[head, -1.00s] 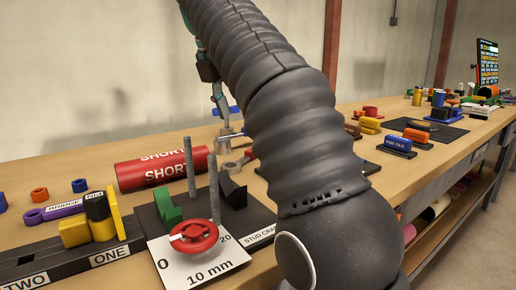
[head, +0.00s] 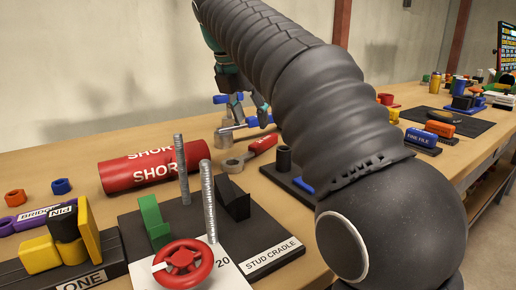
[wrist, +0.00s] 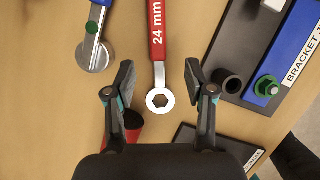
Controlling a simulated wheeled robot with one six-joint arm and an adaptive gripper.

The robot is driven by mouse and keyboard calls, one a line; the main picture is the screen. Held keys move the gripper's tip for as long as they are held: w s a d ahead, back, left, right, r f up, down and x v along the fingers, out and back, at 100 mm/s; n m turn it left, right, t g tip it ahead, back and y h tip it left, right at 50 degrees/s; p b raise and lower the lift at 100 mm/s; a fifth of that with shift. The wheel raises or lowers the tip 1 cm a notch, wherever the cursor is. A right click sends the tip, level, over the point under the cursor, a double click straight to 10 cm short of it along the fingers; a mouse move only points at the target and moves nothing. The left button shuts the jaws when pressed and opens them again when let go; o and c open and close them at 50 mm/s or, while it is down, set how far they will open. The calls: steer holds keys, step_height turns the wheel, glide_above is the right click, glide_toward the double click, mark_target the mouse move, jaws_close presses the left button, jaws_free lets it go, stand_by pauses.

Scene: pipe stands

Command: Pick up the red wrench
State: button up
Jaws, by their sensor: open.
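The red wrench (wrist: 157,38) lies on the wooden bench, its handle marked "24 mm" and its silver ring end (wrist: 160,100) pointing toward my wrist camera's lower edge. In the head view the red handle (head: 263,143) and grey ring end (head: 234,164) lie just right of the red SHORT cylinder. My gripper (wrist: 160,70) is open and empty. Its two fingers stand on either side of the wrench in the wrist view, apart from it. In the head view my gripper (head: 240,98) is partly hidden behind my dark arm, above and behind the wrench.
The red SHORT cylinder (head: 150,169) is nearby. A blue bracket on a dark base (wrist: 288,50) is at right. Upright studs (head: 209,200) and a red handwheel (head: 183,263) stand in front.

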mark_target(257, 143)
steer(key=shift+b+x, duration=0.5)
steer(key=shift+x, duration=3.25)
steer(key=shift+w+a, duration=0.1)
steer(key=shift+w, duration=0.05)
jaws_close()
